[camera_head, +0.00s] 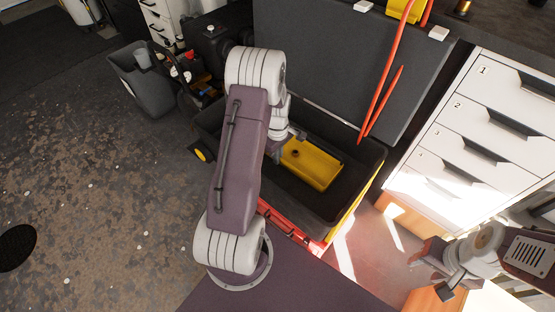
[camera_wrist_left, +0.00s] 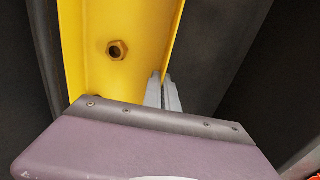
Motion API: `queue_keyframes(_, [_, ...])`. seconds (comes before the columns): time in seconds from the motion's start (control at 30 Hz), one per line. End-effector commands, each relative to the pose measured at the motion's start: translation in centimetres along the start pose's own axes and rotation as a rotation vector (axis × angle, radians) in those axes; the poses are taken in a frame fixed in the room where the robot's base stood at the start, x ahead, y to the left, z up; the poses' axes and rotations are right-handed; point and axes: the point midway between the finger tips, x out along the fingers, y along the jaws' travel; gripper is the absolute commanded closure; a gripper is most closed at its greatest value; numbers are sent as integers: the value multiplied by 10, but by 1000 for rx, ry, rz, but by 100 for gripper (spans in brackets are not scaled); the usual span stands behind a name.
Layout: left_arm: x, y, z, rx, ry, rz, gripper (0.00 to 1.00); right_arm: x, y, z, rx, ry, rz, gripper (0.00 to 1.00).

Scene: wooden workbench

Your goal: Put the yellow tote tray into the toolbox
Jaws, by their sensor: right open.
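The yellow tote tray (camera_head: 313,167) is inside the open black toolbox (camera_head: 372,168), within its walls; I cannot tell whether it rests on the floor. My left gripper (camera_head: 276,150) reaches down to the tray's left side in the head view, partly hidden by its own arm. In the left wrist view the left fingers (camera_wrist_left: 163,88) are close together with the wall of the tray (camera_wrist_left: 90,20) between them. A brass hex nut (camera_wrist_left: 117,49) is in the tray. My right gripper (camera_head: 436,272) is open and empty at the lower right.
The toolbox lid (camera_head: 330,55) stands open behind, with an orange-red strap (camera_head: 389,85) hanging before it. A white drawer cabinet (camera_head: 475,130) stands at right. A grey bin (camera_head: 142,85) is at upper left. The floor at left is mostly clear.

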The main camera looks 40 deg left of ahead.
Motion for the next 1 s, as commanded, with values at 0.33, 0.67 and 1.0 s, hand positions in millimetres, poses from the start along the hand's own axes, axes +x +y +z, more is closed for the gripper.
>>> queue_keyframes(0.33, [1, 0, 0, 0, 0, 0, 76, -1, 0, 0, 0, 1, 0, 54])
queue_keyframes(0.67, [-2, 0, 0, 0, 1, 1, 76, -2, 0, 0, 0, 1, 0, 54])
queue_keyframes(1.0, [-85, 1, 0, 0, 2, 3, 76, -46, -1, -5, 0, 1, 0, 54])
